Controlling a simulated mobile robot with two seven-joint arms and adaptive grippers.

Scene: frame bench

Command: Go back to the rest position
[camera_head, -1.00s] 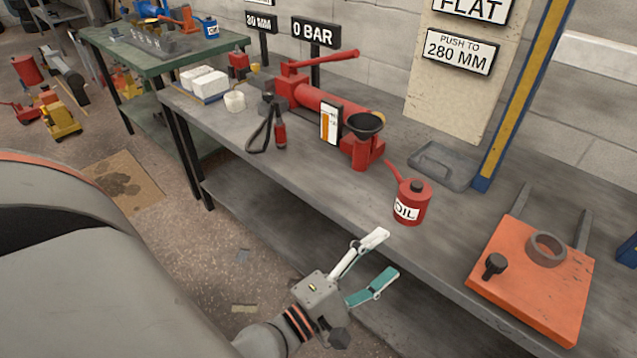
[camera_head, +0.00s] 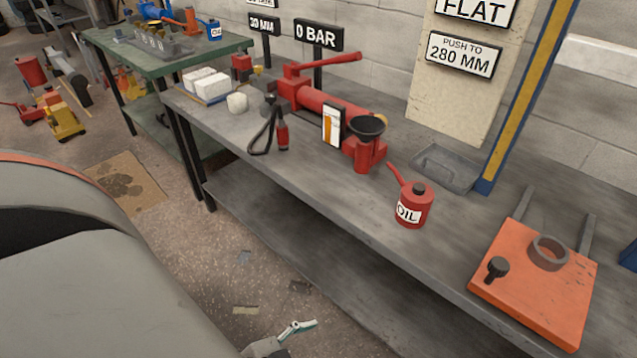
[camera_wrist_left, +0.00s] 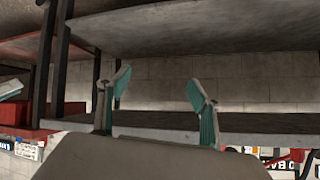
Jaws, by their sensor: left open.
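My left gripper (camera_head: 296,330) is low at the bottom edge of the head view, in front of the bench and below its top. Only its pale and teal finger parts and a bit of my arm show there. In the left wrist view, its two teal-padded fingers (camera_wrist_left: 158,95) stand wide apart with nothing between them, so it is open and empty. It touches nothing that I can see. My right gripper is in neither view.
The grey bench (camera_head: 330,215) carries a red oil can (camera_head: 412,205), a red pump (camera_head: 330,103) with a black funnel (camera_head: 366,127), a grey tray (camera_head: 445,167) and an orange plate (camera_head: 535,283). A green table (camera_head: 165,62) stands behind left. The floor before the bench is mostly open.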

